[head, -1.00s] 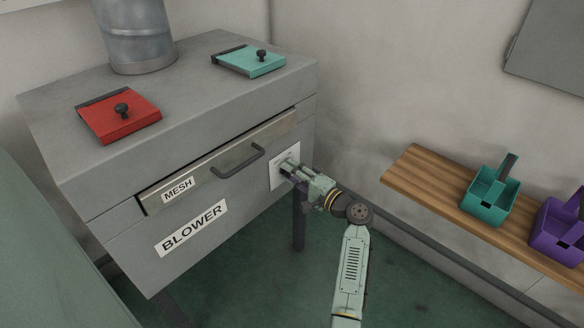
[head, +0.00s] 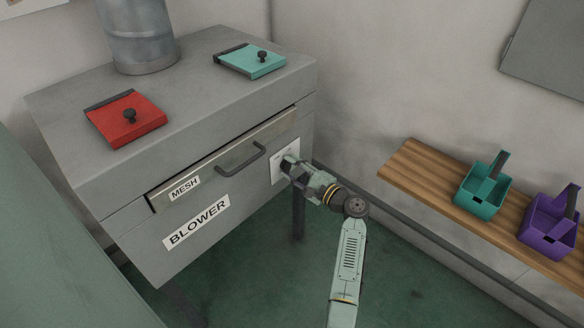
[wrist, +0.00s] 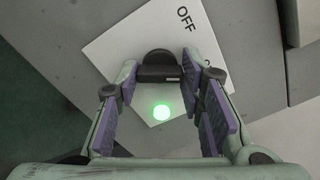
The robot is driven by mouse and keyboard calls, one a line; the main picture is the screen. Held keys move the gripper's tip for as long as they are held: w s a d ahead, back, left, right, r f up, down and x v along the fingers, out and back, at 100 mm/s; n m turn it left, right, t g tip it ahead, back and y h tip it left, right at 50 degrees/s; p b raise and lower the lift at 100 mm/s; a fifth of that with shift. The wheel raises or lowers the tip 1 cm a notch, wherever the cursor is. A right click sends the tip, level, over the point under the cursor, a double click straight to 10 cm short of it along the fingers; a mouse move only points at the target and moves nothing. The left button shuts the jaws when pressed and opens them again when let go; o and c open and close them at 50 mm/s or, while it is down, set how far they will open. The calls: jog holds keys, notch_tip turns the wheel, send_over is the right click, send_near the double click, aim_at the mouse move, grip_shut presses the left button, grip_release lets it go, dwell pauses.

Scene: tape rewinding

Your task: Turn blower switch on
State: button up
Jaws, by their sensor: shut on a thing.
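The blower (head: 130,225) is a grey cabinet with a BLOWER label on its front. Its white switch plate (head: 283,151) is at the right end of the front, partly hidden by my gripper (head: 287,166). In the wrist view the plate (wrist: 120,43) carries the word OFF and a black switch knob (wrist: 158,68). A green light (wrist: 161,111) glows between the fingers. My gripper (wrist: 159,78) has its purple-padded fingers on either side of the knob, shut on it. Other lettering on the plate is mostly hidden by the right finger.
A mesh drawer (head: 222,162) with a dark handle sits left of the plate. Red (head: 126,118) and teal (head: 251,60) hatches lie on top. A wooden bench (head: 420,173) with teal (head: 482,192) and purple (head: 548,228) scoops stands right. Floor between is clear.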

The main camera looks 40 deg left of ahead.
jog(key=o, duration=1.2)
jog(key=shift+c, duration=0.2)
jog(key=d, duration=1.2)
jog(key=shift+s, duration=0.45)
